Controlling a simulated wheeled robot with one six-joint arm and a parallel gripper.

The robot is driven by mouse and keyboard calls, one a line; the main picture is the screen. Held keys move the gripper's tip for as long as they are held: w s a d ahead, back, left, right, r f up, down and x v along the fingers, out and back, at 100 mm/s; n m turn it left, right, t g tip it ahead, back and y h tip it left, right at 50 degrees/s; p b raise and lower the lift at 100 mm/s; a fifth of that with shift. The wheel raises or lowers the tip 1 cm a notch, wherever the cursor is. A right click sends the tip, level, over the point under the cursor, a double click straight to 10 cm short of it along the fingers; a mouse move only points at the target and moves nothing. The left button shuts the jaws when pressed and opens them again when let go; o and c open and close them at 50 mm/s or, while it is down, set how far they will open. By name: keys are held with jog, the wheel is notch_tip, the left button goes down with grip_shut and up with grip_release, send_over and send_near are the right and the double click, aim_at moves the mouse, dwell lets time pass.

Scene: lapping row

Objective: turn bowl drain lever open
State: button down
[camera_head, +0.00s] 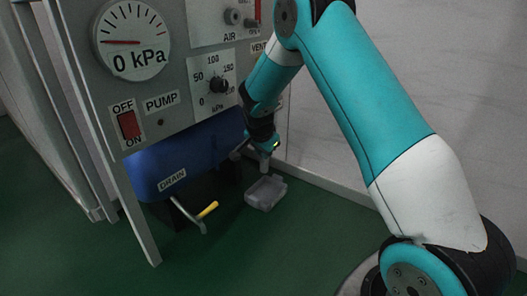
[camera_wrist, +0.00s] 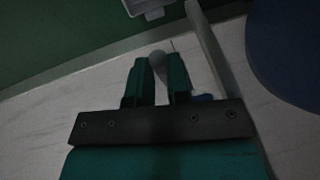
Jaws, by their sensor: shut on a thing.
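My gripper (camera_wrist: 161,62) is low at the panel's right end, beside the blue tank (camera_head: 195,150). Its two dark green fingers are closed on a small grey rounded piece (camera_wrist: 158,57), and a pale stub (camera_head: 265,162) shows just below it in the head view. I cannot tell whether this piece is the bowl drain lever, and its pivot is hidden. A yellow-handled lever (camera_head: 207,210) on a grey arm sticks out under the tank's DRAIN label (camera_head: 172,179). My gripper is apart from it.
A shallow grey tray (camera_head: 265,192) stands on the green floor under my gripper. The panel (camera_head: 140,90) with gauge, switch and knob rises above the tank. A pale wall (camera_head: 440,110) is close behind my arm. The floor in front is clear.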

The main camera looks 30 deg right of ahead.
jog(key=shift+f, duration=0.1)
jog(key=shift+s+a+f+t+h, duration=0.1)
jog(key=shift+a+f+t+h, duration=0.15)
jog(key=shift+h, duration=0.25)
jog(key=shift+f+t+h, duration=0.15)
jog(key=shift+f+h, duration=0.2)
jog(key=shift+h, duration=0.15)
jog(key=f+h, duration=0.1)
jog(key=f+t+h, duration=0.1)
jog(key=h, duration=0.1)
jog(key=shift+n, duration=0.3)
jog(key=shift+w+d+f+n+t+h, duration=0.2)
jog(key=shift+f+t+h, duration=0.25)
jog(key=shift+h, duration=0.5)
jog(key=shift+s+d+f+n+t+h, duration=0.1)
jog(key=shift+d+f+t+h, duration=0.3)
jog(key=shift+h, duration=0.5)
jog(key=shift+w+d+f+n+t+h, duration=0.15)
jog(key=shift+f+t+h, duration=0.35)
jog(key=shift+h, duration=0.45)
jog(key=shift+r, duration=0.1)
jog(key=c, duration=1.1)
grip_release()
jog(key=shift+d, duration=0.1)
